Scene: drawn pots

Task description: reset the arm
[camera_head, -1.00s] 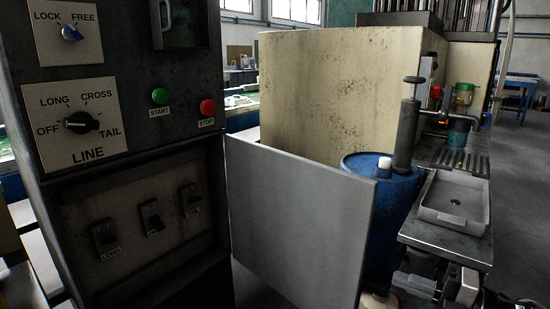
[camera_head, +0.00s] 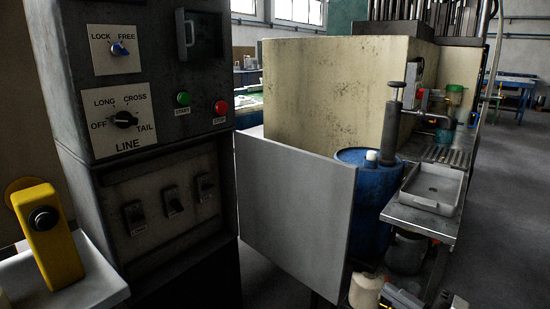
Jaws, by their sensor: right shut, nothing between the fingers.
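My right gripper (camera_head: 404,298) shows only in part at the bottom edge, right of centre, below the metal bench. It is shut and empty, and the frame cuts off the rest of it. It is apart from the control cabinet (camera_head: 148,165) on the left. My left gripper is out of view.
A grey panel (camera_head: 292,205) stands open beside the cabinet. Behind it are a blue drum (camera_head: 372,190) with a pump and a cream enclosure (camera_head: 330,95). A metal bench (camera_head: 425,220) holds a tray (camera_head: 433,188). A yellow box (camera_head: 47,235) stands at lower left. Floor is clear at right.

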